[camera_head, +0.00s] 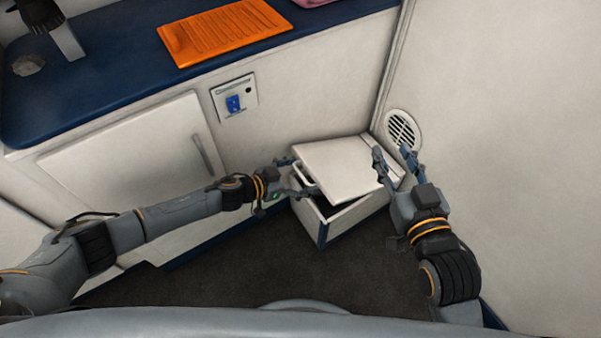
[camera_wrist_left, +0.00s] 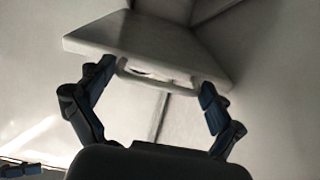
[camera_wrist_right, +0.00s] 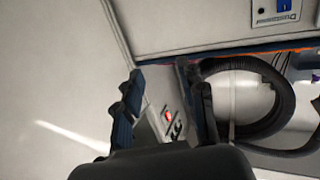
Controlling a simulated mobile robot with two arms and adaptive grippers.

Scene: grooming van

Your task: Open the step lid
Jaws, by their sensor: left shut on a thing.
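The step is a white box (camera_head: 345,222) with a blue base strip, in the corner by the right wall. Its white lid (camera_head: 342,163) is tilted, its front edge raised, with a dark gap above the box. My left gripper (camera_head: 297,177) is shut on the lid's handle (camera_wrist_left: 152,79); in the left wrist view the fingers sit at the two ends of this light bar, under the lid (camera_wrist_left: 150,42). My right gripper (camera_head: 392,152) is open and empty by the lid's right edge. Its spread fingers show in the right wrist view (camera_wrist_right: 162,90).
A white cabinet (camera_head: 135,160) with a bar handle and a blue counter (camera_head: 110,75) stand at the left. An orange mat (camera_head: 222,32) lies on the counter. A round vent (camera_head: 402,130) is in the right wall. The dark floor (camera_head: 250,265) before the step is clear.

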